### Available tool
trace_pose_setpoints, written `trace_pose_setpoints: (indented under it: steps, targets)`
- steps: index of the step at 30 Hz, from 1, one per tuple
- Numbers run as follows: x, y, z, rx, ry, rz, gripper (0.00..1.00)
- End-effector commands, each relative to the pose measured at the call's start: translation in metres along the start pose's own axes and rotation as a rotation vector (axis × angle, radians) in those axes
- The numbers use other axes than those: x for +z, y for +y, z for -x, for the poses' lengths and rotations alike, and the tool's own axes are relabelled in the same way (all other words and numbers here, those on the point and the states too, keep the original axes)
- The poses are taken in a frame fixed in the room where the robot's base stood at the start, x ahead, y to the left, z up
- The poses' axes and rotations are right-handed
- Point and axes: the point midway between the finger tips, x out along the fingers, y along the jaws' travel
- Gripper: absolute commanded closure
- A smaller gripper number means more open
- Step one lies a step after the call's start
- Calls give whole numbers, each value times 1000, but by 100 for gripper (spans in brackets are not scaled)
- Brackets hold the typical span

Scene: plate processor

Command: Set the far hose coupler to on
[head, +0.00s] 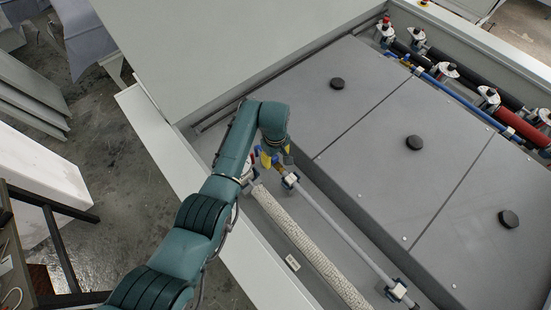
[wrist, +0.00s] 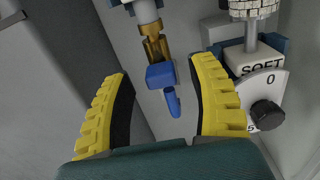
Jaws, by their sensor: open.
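A hose coupler with a brass fitting and a blue body and lever (wrist: 162,75) is in the wrist view. Its blue lever (wrist: 173,104) points down in the picture, toward my palm. My gripper (wrist: 160,72) is open, with one yellow finger on each side of the coupler. Gaps show between the fingers and the blue part, so I see no contact. In the head view my gripper (head: 271,160) is at the near end of the machine, by the pipes, and the coupler is mostly hidden there. I cannot tell from the frames whether this is the far coupler.
A round black knob (wrist: 267,115) on a dial plate marked SOFT sits close right of the right finger. A white braided hose (head: 305,243) and a grey pipe (head: 335,228) run along the trough. Grey panels (head: 375,125) with black knobs lie to the right.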

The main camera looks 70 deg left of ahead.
Motion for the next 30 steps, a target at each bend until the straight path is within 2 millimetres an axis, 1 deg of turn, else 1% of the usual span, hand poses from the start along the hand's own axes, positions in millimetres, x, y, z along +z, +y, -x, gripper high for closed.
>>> trace_pose_setpoints:
  steps: [1,6,9,12,15,17,30]
  targets:
    - [0,1,12,5,3,0,41]
    - [0,1,56,5,3,0,41]
    - [0,0,78,3,1,0,41]
    - [0,0,94,2,1,0,41]
    - [0,0,102,1,0,0,41]
    - [1,0,104,1,0,0,41]
    - [1,0,104,0,-1,0,41]
